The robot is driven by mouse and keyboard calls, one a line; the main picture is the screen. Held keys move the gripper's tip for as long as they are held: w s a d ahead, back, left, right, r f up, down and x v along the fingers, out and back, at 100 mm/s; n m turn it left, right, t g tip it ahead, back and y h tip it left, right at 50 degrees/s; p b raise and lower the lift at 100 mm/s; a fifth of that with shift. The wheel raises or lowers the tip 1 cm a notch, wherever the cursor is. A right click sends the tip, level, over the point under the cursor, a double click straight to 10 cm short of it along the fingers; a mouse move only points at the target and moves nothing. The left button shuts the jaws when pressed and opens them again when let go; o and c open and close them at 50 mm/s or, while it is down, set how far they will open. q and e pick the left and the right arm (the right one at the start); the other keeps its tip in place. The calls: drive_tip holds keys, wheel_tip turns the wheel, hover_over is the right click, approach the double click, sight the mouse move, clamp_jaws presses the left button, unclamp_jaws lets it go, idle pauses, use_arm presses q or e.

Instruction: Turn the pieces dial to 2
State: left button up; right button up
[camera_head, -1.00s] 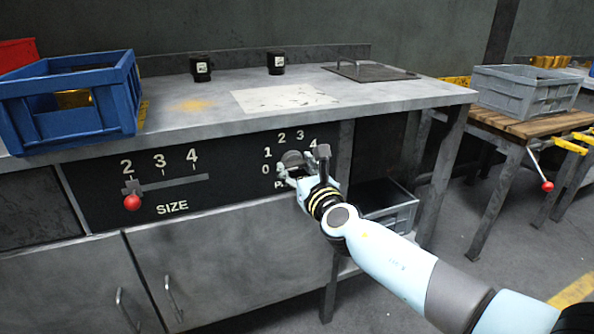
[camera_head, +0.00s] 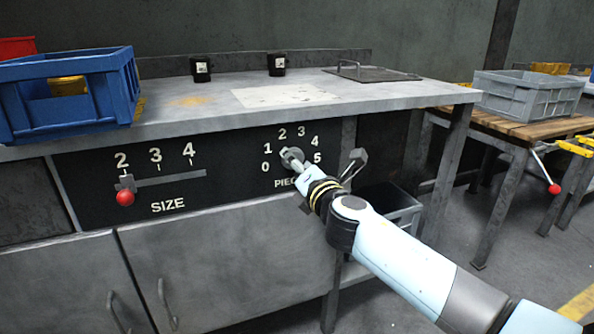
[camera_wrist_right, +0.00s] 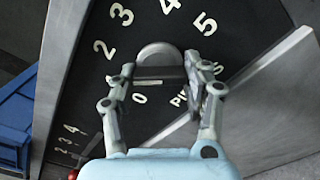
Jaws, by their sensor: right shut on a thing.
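The pieces dial (camera_head: 291,156) is a small grey knob on the black front panel, ringed by the numbers 0 to 5. The right wrist view shows its rounded grey knob (camera_wrist_right: 158,58) close up. My right gripper (camera_head: 294,165) is at the dial, its arm coming in from the lower right. In the right wrist view my right gripper (camera_wrist_right: 160,75) has one finger on each side of the knob, shut on it. The fingers partly cover the knob and the number 1. I cannot tell which number the dial points to. My left gripper is not in view.
Left of the dial is the size slider, its red ball (camera_head: 125,198) under the 2. On the worktop (camera_head: 220,115) stand a blue crate (camera_head: 110,105) and two black mugs. A grey crate (camera_head: 520,95) stands on the wooden bench at the right. Cabinet doors are below the panel.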

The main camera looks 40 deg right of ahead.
drive_tip(key=m+b, duration=0.1)
drive_tip(key=m, duration=0.1)
drive_tip(key=shift+m, duration=0.3)
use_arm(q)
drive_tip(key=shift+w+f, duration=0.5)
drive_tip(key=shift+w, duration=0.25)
use_arm(e)
drive_tip(key=shift+m, duration=0.3)
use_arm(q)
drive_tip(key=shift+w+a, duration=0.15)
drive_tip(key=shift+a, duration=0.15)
use_arm(e)
drive_tip(key=shift+m, duration=0.3)
drive_tip(key=o, duration=1.2)
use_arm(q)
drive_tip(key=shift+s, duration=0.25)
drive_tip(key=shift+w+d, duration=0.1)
use_arm(e)
drive_tip(key=v, duration=1.2)
drive_tip(key=shift+s, duration=0.1)
